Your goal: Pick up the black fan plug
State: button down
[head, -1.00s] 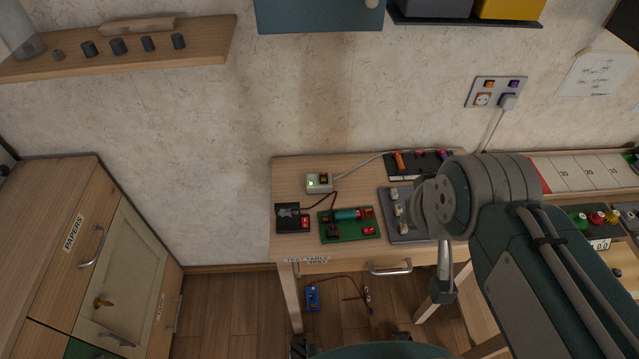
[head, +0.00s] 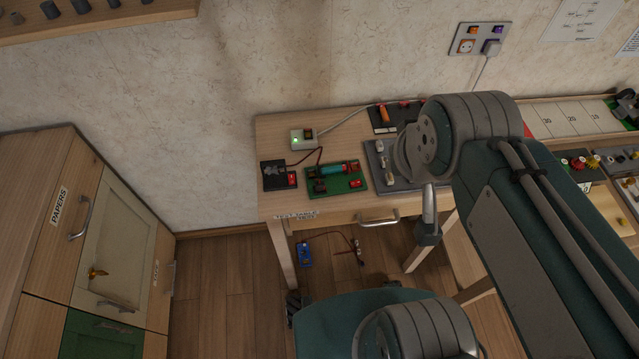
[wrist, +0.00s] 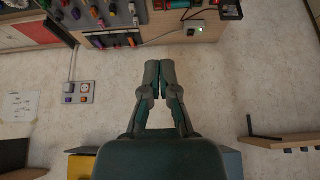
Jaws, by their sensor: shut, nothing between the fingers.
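A black fan board (head: 275,178) with a red switch lies at the left end of the test table (head: 262,135). A dark red cable runs from it to a small dark block (head: 320,186), likely the black fan plug, at the green circuit board (head: 350,187); its exact shape is too small to tell. The black board also shows at the top right of the wrist view (wrist: 230,9). My gripper (wrist: 160,66) is shut and empty in the wrist view, in front of the wall below the table edge in that picture. I cannot make out its fingers in the head view.
A white box (head: 303,139) with a green light and a grey board (head: 380,160) stand on the table. A blue part (head: 304,254) with wires is under it. A wall socket plate (head: 480,39) is at right.

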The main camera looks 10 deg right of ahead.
jog(key=c, duration=0.7)
grip_release()
jog(key=shift+w, duration=0.1)
jog(key=o, duration=0.3)
jog(key=shift+w+a+f, duration=0.2)
jog(key=shift+w, duration=0.2)
jog(key=shift+o, duration=0.2)
jog(key=g, duration=0.6)
send_over(319, 183)
notch_tip(319, 183, down, 15)
jog(key=shift+n, duration=0.3)
notch_tip(319, 183, down, 11)
jog(key=shift+f, duration=0.1)
